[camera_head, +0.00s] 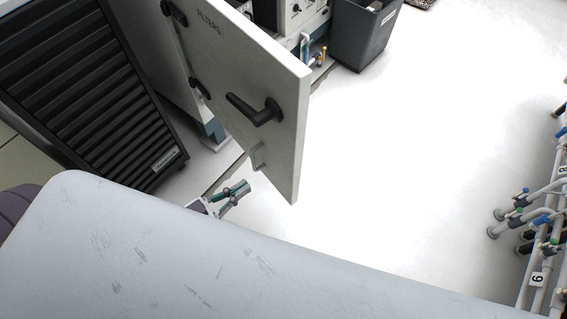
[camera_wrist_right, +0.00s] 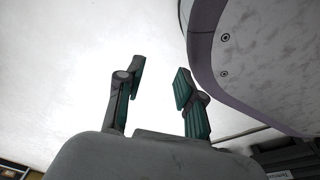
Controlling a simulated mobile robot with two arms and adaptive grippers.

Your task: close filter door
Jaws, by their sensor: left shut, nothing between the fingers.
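The pale filter door (camera_head: 225,65), marked "FILTERS", stands swung open in the head view. It has a black lever handle (camera_head: 256,109) on its face and a small metal pull handle (camera_head: 258,156) low down. Dark hinges show along its left edge. My left gripper (camera_head: 243,187) is below the pull handle, near the door's lower edge. Its fingers are shut and empty; I cannot tell whether they touch the door. My right gripper (camera_wrist_right: 161,81) shows in the right wrist view, with its fingers spread apart and nothing between them.
A black slatted cabinet (camera_head: 75,80) stands left of the door. A dark grey bin (camera_head: 362,35) stands behind it on the floor. Pipes with coloured valves (camera_head: 540,215) line the right edge. The white floor (camera_head: 420,150) between is clear.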

